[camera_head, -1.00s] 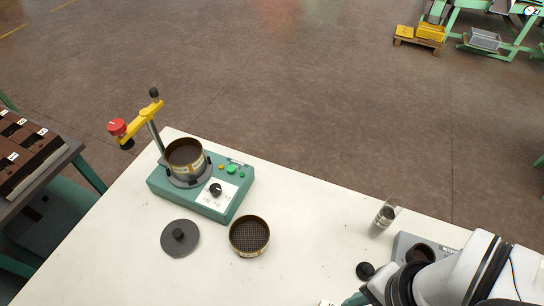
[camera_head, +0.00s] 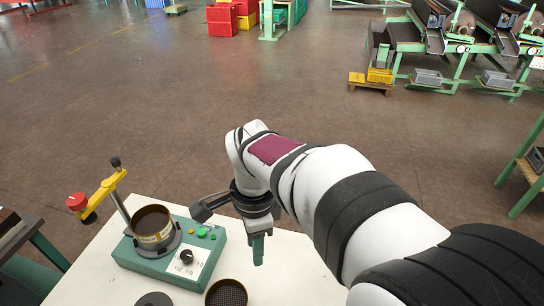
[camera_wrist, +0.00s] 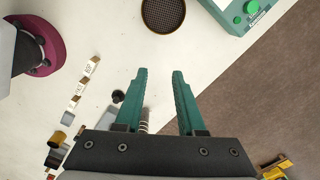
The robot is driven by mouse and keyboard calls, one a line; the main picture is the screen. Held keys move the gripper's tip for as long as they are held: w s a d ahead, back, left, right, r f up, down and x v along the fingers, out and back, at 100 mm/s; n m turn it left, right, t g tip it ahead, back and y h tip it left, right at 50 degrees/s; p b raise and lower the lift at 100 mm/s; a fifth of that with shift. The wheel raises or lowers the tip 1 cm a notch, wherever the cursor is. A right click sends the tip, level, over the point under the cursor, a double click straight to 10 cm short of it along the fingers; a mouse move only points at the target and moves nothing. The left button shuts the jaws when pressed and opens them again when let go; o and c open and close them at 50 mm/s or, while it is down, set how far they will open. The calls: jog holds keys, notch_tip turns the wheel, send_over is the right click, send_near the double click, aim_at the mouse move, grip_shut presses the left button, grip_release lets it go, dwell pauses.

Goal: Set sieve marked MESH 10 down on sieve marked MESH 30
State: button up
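One brass sieve (camera_head: 153,232) sits on the green shaker base at the left of the table. Another brass sieve (camera_head: 236,291) with a coarse dark mesh stands on the white table, cut off by the bottom edge of the head view. It also shows at the top of the wrist view (camera_wrist: 163,14). I cannot read the mesh marks on either sieve. My gripper (camera_head: 258,252) hangs above the table, to the right of the shaker and above the loose sieve in the head view. In the wrist view its two green fingers (camera_wrist: 157,72) are apart with nothing held between them.
The green shaker base (camera_head: 186,266) has a post with a yellow arm (camera_head: 101,193) and red knob beside the seated sieve. A dark round lid (camera_head: 154,300) lies left of the loose sieve. Labelled pieces (camera_wrist: 83,80) and a small black knob (camera_wrist: 118,96) lie on the table.

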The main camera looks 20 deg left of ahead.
jog(key=m, duration=0.2)
send_over(227, 303)
jog(key=w+a, duration=0.2)
jog(key=w, duration=0.2)
notch_tip(227, 303, down, 4)
jog(key=f, duration=1.5)
jog(key=shift+d+f, duration=0.15)
jog(key=shift+d, duration=0.05)
jog(key=shift+w, duration=0.1)
grip_shut()
